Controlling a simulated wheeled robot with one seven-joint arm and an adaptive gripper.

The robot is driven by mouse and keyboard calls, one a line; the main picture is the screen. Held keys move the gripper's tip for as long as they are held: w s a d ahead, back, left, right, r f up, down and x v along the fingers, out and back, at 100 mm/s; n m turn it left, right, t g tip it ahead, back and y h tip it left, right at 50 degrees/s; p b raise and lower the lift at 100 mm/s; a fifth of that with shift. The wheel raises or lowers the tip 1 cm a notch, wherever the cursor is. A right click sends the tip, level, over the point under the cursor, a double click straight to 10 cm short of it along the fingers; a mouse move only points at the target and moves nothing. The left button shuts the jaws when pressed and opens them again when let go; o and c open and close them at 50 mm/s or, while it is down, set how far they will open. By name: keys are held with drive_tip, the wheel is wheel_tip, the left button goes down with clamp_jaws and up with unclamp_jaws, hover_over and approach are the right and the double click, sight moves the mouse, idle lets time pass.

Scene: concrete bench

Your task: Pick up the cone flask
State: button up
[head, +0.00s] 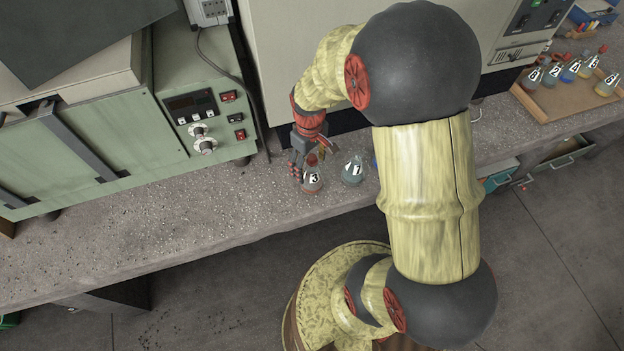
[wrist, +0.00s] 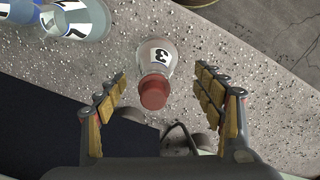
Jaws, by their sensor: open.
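A cone flask labelled 3 (head: 312,182) stands upright on the concrete bench, with a red stopper. In the wrist view the same flask (wrist: 157,60) sits between the finger pads, its red stopper toward my gripper. My gripper (wrist: 160,93) is open, with one finger on each side of the flask and gaps showing on both sides. In the head view my gripper (head: 303,160) is just behind and over the flask and partly hides behind it. A second cone flask labelled 1 (head: 353,171) stands to the right; it also shows at the top left of the wrist view (wrist: 78,18).
A green instrument (head: 205,105) with knobs stands to the left on the bench (head: 170,220). A wooden tray (head: 545,103) with several numbered flasks is at the far right. A blue object beside flask 1 is mostly hidden by my arm. The front bench edge is close.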

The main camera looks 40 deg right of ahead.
sight(312, 172)
drive_tip(key=f, duration=0.1)
drive_tip(key=f+b, duration=0.1)
drive_tip(key=f, duration=0.1)
drive_tip(key=f+b, duration=0.1)
drive_tip(key=f, duration=0.1)
drive_tip(key=shift+d, duration=0.3)
drive_tip(key=shift+s+r, duration=0.1)
drive_tip(key=shift+r, duration=0.05)
drive_tip(key=shift+c, duration=0.3)
drive_tip(key=c, duration=1.4)
drive_tip(key=shift+c, duration=0.2)
